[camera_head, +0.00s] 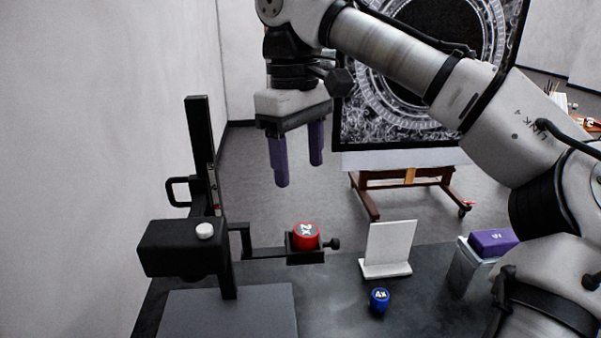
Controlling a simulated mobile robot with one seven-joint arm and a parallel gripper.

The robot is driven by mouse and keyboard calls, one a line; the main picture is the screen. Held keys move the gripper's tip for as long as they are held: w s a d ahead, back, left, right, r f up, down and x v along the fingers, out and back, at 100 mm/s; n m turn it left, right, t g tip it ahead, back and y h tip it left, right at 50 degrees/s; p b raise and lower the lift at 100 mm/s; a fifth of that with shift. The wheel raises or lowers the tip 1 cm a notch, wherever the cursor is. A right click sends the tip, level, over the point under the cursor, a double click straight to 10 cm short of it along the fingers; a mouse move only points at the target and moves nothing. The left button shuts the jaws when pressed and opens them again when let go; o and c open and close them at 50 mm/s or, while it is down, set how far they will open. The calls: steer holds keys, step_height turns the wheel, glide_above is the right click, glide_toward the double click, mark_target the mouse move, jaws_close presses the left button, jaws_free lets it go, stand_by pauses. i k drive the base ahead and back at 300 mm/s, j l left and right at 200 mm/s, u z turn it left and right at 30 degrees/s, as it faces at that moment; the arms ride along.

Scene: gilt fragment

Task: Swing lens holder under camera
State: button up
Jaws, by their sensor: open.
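The lens holder (304,257) is a small black cradle on a side arm, with a red lens marked 2X (305,235) seated in it and a black knob (332,244) at its right. The holder sticks out to the right of the black camera (183,248), which is mounted on an upright black post (201,155). My gripper (297,165) has two purple fingers pointing down. It is open and empty, above and slightly left of the lens holder, apart from it. The camera's underside is hidden.
A blue lens marked 4X (379,300) stands on the dark table (330,290). A white upright panel (389,249) stands behind it. A purple block (493,242) rests on a grey box (468,268) at right. A large dark picture (385,110) stands on a wooden easel behind.

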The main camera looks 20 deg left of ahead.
mark_target(248, 253)
steer(key=k, duration=1)
